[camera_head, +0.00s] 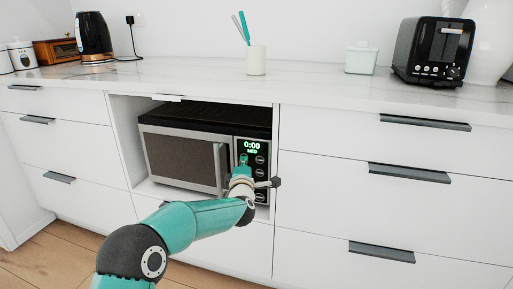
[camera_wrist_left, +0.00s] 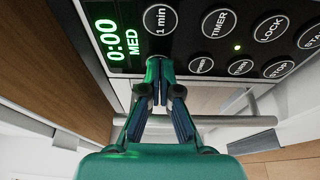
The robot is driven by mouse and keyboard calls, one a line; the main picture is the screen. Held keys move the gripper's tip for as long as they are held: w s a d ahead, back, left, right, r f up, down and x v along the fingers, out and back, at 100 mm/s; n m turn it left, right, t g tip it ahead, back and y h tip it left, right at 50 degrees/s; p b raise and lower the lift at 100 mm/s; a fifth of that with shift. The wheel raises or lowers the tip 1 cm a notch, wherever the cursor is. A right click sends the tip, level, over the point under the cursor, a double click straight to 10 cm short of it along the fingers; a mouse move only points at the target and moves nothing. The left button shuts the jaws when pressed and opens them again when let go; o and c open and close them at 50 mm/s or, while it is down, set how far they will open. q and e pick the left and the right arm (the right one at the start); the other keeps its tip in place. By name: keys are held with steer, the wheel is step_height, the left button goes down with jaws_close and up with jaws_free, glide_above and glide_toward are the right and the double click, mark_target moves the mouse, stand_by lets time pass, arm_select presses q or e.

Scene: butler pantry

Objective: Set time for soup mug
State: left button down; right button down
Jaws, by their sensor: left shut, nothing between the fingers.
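The microwave (camera_head: 180,158) sits in an open cabinet niche, its door shut. Its display (camera_head: 252,146) reads 0:00 MED in green; it also shows in the left wrist view (camera_wrist_left: 118,40). My left gripper (camera_head: 244,161) is shut and empty, in front of the control panel just below the display. In the left wrist view its fingertips (camera_wrist_left: 155,72) are by the panel's edge, near the "1 min" button (camera_wrist_left: 157,18); I cannot tell whether they touch. The TIMER button (camera_wrist_left: 220,24) is to the right. No soup mug is visible. My right gripper is out of view.
Beyond TIMER are the LOCK (camera_wrist_left: 270,27) and STOP (camera_wrist_left: 278,68) buttons. The door handle (camera_head: 221,168) stands out beside the panel. Drawer handles (camera_head: 410,173) project on the right. The counter above holds a cup with utensils (camera_head: 256,62) and a toaster (camera_head: 434,52).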

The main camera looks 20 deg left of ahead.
arm_select(q)
steer(key=shift+w, duration=0.25)
stand_by(0.7)
steer(key=shift+s+b, duration=0.2)
steer(key=shift+b, duration=0.25)
steer(key=shift+w, duration=0.2)
stand_by(0.7)
steer(key=shift+w, duration=0.1)
stand_by(0.4)
